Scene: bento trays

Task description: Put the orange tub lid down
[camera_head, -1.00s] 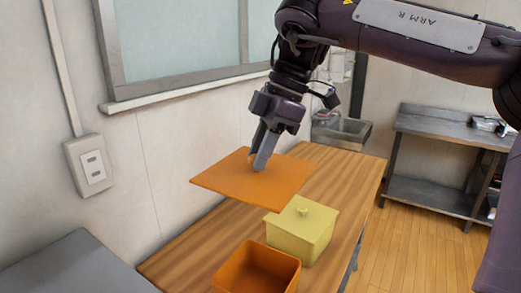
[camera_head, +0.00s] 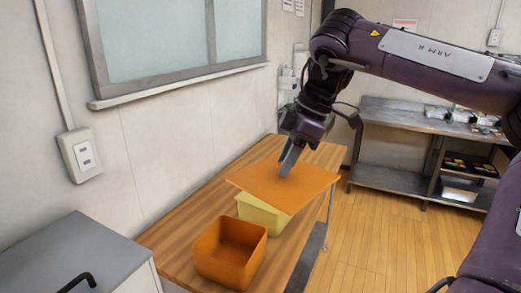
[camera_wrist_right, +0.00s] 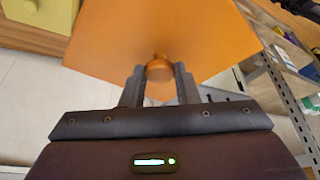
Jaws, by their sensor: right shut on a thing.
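The orange tub lid (camera_head: 300,187) is a flat square plate held in the air by my right gripper (camera_head: 286,172). In the right wrist view the lid (camera_wrist_right: 160,28) has a round knob, and the right gripper (camera_wrist_right: 160,72) is shut on that knob. The lid hangs above the yellow tub and partly hides it in the head view. The open orange tub (camera_head: 231,250) stands empty on the wooden table, to the left and nearer than the lid. My left gripper is not in view.
The yellow tub (camera_head: 262,214) stands on the wooden table (camera_head: 185,232) behind the orange tub; it also shows in the right wrist view (camera_wrist_right: 48,14). A grey cabinet (camera_head: 85,250) is at the lower left. A metal shelf (camera_head: 390,175) with goods stands at the right. The table's far part is clear.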

